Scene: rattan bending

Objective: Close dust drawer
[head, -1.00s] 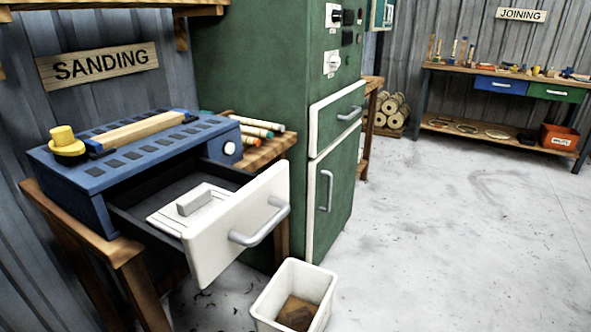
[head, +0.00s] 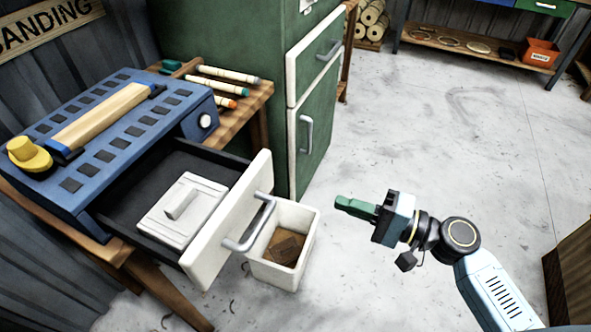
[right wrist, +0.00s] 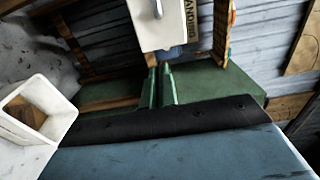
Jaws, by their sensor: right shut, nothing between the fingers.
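The dust drawer (head: 228,232) is pulled out of the blue sanding machine (head: 100,125). Its white front has a grey bar handle (head: 262,222). A white lidded piece with a raised grip (head: 182,212) lies inside the drawer. My right gripper (head: 340,203) has green fingers, shut and empty, to the right of the drawer front and apart from it. In the right wrist view, the shut fingers (right wrist: 159,72) point towards the white drawer front (right wrist: 172,32). My left gripper is not in view.
A white bin (head: 308,232) with brown contents stands on the floor beside the drawer front. A green cabinet (head: 270,60) stands behind it. Several sticks (head: 225,87) lie on the wooden bench. Floor to the right of the bin is clear.

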